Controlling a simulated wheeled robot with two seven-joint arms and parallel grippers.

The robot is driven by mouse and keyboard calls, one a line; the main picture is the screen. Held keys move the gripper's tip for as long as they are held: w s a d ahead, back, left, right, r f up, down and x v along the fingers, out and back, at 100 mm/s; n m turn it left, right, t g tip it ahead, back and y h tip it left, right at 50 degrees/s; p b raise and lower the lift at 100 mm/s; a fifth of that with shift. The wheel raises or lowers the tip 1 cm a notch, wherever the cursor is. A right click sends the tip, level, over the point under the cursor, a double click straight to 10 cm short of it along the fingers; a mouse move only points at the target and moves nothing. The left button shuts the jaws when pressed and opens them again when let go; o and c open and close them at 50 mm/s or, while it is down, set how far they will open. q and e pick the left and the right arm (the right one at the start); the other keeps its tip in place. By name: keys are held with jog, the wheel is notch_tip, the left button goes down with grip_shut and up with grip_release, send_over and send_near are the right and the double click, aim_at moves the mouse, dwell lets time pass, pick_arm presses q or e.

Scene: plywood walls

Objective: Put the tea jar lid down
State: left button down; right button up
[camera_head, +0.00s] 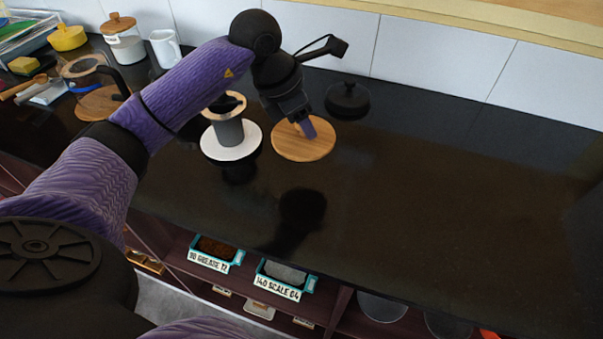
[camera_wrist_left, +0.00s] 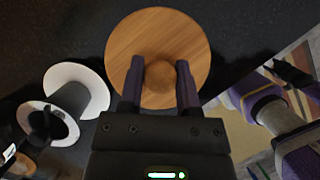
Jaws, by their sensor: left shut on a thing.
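The tea jar lid (camera_head: 291,145) is a round wooden disc over the dark counter, near the middle of the head view. I cannot tell whether the lid touches the counter.
A black lidded object (camera_head: 347,100) is behind to the right. The right counter is clear.

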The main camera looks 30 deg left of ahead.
pick_arm(q)
jog(key=shift+n, duration=0.4)
jog(key=f, duration=0.3)
jog(key=f+b, duration=0.1)
jog(key=f, duration=0.2)
jog(key=f+b, duration=0.1)
jog(key=f, duration=0.2)
jog(key=shift+a+f, duration=0.25)
jog(key=shift+f, duration=0.3)
jog(key=shift+r, duration=0.1)
jog(key=shift+b, duration=0.3)
jog(key=shift+c, duration=1.6)
grip_release()
